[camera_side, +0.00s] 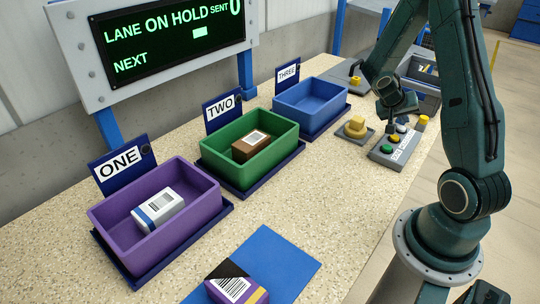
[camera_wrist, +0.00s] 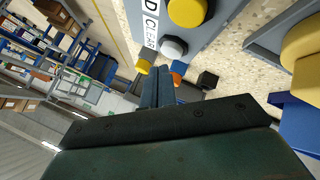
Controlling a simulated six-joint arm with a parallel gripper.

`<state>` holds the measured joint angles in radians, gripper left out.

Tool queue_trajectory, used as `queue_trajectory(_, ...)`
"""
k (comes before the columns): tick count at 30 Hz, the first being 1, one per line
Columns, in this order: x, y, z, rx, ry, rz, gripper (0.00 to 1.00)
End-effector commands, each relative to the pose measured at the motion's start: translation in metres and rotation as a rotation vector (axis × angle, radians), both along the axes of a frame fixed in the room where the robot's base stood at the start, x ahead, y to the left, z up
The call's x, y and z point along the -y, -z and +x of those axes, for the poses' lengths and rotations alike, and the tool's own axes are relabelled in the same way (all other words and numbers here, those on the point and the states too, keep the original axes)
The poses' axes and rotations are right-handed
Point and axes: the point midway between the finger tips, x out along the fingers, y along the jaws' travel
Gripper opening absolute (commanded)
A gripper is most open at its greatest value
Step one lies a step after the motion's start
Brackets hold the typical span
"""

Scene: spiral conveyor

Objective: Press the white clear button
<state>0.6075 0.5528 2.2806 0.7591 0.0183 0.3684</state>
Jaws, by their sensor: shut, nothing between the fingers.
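The white clear button (camera_wrist: 173,47) is on the grey control box (camera_wrist: 205,30), beside the printed word CLEAR, at the top of the wrist view. A larger yellow button (camera_wrist: 187,12) is next to it. The control box (camera_side: 384,158) also shows at the right in the side view, with a green button (camera_side: 386,149) at its near end. My gripper (camera_wrist: 165,76) is shut and empty, its fingers just below the white button in the wrist picture. In the side view my gripper (camera_side: 399,110) is over the far part of the box. Contact with a button cannot be told.
A yellow knob (camera_side: 355,127) on a dark base stands left of the box. Purple (camera_side: 185,228), green (camera_side: 284,153) and blue (camera_side: 318,116) bins line the counter. The sign (camera_side: 165,40) reads LANE ON HOLD. A purple parcel (camera_side: 235,288) lies on a blue mat (camera_side: 285,255).

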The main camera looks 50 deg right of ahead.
Motion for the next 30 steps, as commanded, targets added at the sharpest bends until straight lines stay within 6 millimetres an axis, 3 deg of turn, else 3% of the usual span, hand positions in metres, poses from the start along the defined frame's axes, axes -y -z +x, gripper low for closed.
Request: queue_trajectory(30,-0.0001,0.0079,-0.0001,0.000,0.000,0.000,0.00)
